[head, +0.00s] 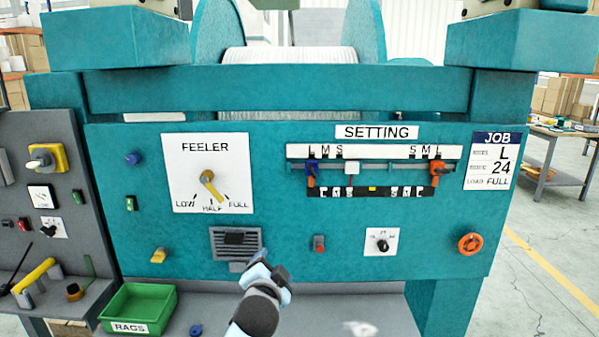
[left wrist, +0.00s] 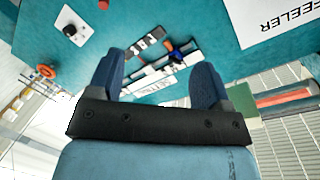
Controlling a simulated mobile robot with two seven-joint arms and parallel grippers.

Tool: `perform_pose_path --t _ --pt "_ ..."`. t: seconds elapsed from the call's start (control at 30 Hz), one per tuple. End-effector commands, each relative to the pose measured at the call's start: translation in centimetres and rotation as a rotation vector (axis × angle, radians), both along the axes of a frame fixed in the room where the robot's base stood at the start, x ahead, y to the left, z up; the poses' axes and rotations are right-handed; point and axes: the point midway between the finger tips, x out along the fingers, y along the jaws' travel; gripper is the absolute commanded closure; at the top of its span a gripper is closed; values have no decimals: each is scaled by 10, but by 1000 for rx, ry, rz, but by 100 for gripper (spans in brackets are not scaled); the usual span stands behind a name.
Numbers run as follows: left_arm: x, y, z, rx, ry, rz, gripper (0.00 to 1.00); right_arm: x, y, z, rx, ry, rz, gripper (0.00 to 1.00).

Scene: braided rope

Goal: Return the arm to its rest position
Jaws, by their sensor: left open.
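My left gripper (head: 262,266) is in front of the lower middle of the teal machine panel (head: 290,240), just below a dark vent. In the left wrist view the gripper (left wrist: 158,76) shows two blue fingers spread apart with nothing between them. The panel's slider scale and lettered boards show beyond the fingers, upside down. My left arm comes up from the bottom edge of the head view. My right gripper is not in view.
The FEELER dial (head: 207,177) points down and right, between HALF and FULL. The SETTING scale (head: 372,172) carries blue, white and orange sliders. A red-orange handwheel (head: 470,244) is at right. A green RAGS bin (head: 138,309) stands at lower left, near a shelf with tools.

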Motion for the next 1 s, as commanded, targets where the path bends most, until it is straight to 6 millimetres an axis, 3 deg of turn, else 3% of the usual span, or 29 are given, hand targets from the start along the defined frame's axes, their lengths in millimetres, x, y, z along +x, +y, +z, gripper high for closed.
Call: perform_pose_path --t 0.03,0.17,0.3,0.5,0.6,0.73,0.87,1.0 --pt "-13 8 -27 -32 38 -4 28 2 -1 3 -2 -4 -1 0" --pt "-55 30 -95 -146 135 -14 28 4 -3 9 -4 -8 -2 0" --pt "-119 57 -167 -292 249 -6 28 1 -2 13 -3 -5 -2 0" --pt "-228 95 -242 -497 396 37 28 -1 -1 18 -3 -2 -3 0" --pt "-279 112 -264 -587 453 67 28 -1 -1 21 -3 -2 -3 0" --pt "-328 127 -279 -671 504 102 28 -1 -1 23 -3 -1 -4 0" --pt "-353 135 -285 -714 530 122 28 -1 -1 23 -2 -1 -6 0" --pt "-358 137 -286 -728 534 127 28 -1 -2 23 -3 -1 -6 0"
